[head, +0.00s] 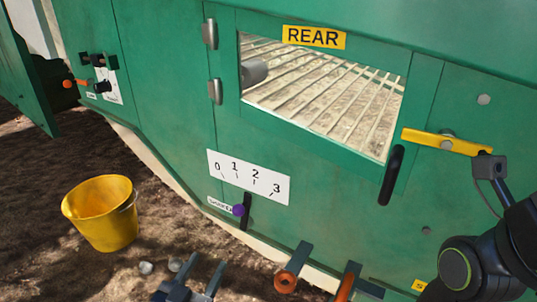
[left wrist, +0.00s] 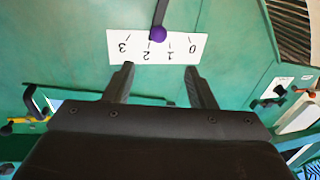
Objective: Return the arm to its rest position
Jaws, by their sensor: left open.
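My left gripper (head: 205,264) is at the bottom of the head view, in front of the green machine. In the left wrist view its two fingers (left wrist: 159,68) are apart with nothing between them. A white scale plate (head: 250,178) marked 0 to 3 is on the machine wall. A black lever with a purple knob (head: 238,210) stands below it. In the left wrist view the plate (left wrist: 185,48) appears upside down, and the knob (left wrist: 158,34) is beyond the fingers, apart from them. A black arm link (head: 470,270) is at the right edge; no right gripper fingers show.
A yellow bucket (head: 102,212) stands on bare ground at the left. Orange-ended fittings (head: 286,281) are right of my left gripper. A closed door has a barred window, a REAR sign (head: 313,37) and a black handle (head: 391,175). A yellow bar (head: 425,137) is beside it.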

